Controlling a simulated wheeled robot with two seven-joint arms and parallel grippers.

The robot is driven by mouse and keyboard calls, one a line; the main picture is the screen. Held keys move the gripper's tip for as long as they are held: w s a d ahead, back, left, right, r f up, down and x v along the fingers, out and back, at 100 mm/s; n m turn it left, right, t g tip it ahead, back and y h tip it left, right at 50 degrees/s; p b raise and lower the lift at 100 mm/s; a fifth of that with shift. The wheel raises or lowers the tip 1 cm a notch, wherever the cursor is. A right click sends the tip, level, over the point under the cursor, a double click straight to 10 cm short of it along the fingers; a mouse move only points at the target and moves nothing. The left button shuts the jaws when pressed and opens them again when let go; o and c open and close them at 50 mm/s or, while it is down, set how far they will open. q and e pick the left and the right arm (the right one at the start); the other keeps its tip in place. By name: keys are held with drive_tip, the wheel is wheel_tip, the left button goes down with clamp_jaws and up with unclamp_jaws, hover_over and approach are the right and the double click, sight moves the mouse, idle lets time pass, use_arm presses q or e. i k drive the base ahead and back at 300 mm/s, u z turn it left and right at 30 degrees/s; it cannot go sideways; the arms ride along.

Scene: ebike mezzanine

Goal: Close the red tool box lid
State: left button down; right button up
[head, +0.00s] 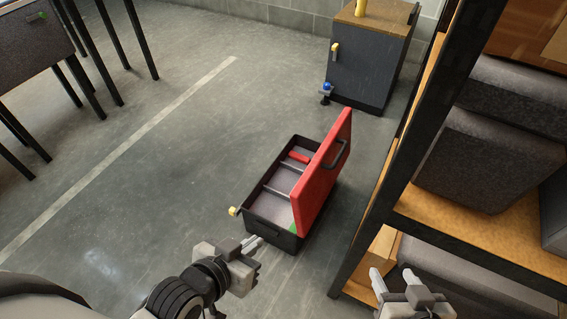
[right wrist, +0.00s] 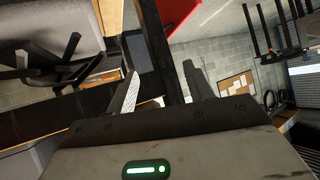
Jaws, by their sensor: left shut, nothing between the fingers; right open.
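The tool box (head: 262,228) stands on the grey floor in the middle of the head view. Its black tray is open on top, with dividers, a red item and a green item inside. Its red lid (head: 321,176) stands up, raised along the tray's right side, with a dark handle on its outer face. My left gripper (head: 254,243) is shut and empty, close to the tray's near left corner; I cannot tell if it touches. My right gripper (head: 392,277) is open and empty at the lower right, beside the shelf. Its fingers also show in the right wrist view (right wrist: 160,88).
A shelving rack (head: 372,220) with dark padded boxes (head: 484,158) fills the right, close to my right gripper. A dark cabinet (head: 362,68) stands at the back. Dark table legs (head: 85,80) are at the upper left. The floor left of the tool box is clear.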

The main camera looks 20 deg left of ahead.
sight(308, 196)
drive_tip(key=k, duration=0.5)
drive_tip(key=u, duration=1)
drive_tip(key=i, duration=1.55)
drive_tip(key=z, duration=0.95)
